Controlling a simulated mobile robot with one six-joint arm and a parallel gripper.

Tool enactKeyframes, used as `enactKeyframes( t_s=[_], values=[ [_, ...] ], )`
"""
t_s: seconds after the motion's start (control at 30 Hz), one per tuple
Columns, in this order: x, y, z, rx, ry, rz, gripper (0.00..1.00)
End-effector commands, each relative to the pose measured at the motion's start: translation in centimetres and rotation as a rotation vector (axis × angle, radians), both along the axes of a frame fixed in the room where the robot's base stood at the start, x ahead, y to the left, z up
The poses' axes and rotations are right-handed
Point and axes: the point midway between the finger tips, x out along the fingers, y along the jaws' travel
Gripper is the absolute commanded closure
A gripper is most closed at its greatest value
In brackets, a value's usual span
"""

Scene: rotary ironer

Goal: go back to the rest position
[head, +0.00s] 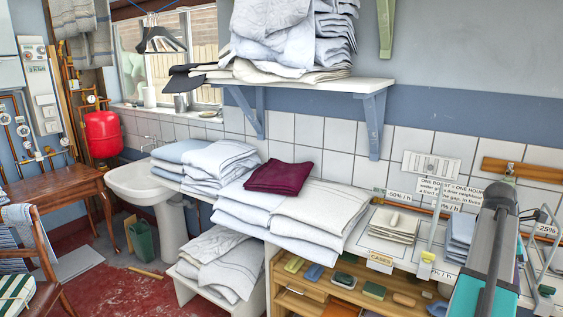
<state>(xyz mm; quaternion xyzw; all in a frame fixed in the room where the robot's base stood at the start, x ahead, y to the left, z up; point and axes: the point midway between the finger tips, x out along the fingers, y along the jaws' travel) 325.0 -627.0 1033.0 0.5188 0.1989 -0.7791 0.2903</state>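My gripper is not in view in the head view. A long dark grey and teal form stands at the lower right, and I cannot tell whether it is part of my arm. Stacks of folded white and pale blue linen (318,212) lie on the bench along the tiled wall. A dark red folded cloth (278,177) lies on top of the linen in the middle.
A wall shelf (305,84) with piled linen juts out above the bench. A wooden cubby unit (339,292) holds small coloured blocks below. A white basin (136,182), wooden table (52,186) and chair (47,262) stand left. Red floor (115,290) shows between them.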

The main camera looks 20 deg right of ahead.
Motion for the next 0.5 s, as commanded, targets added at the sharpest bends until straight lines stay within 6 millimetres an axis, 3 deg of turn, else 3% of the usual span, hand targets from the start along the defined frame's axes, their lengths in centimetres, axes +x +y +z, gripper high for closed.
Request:
enactKeyframes(
  t_s=[0.37, 0.5],
  values=[
    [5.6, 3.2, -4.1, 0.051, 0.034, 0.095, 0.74],
    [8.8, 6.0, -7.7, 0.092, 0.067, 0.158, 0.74]
  ],
)
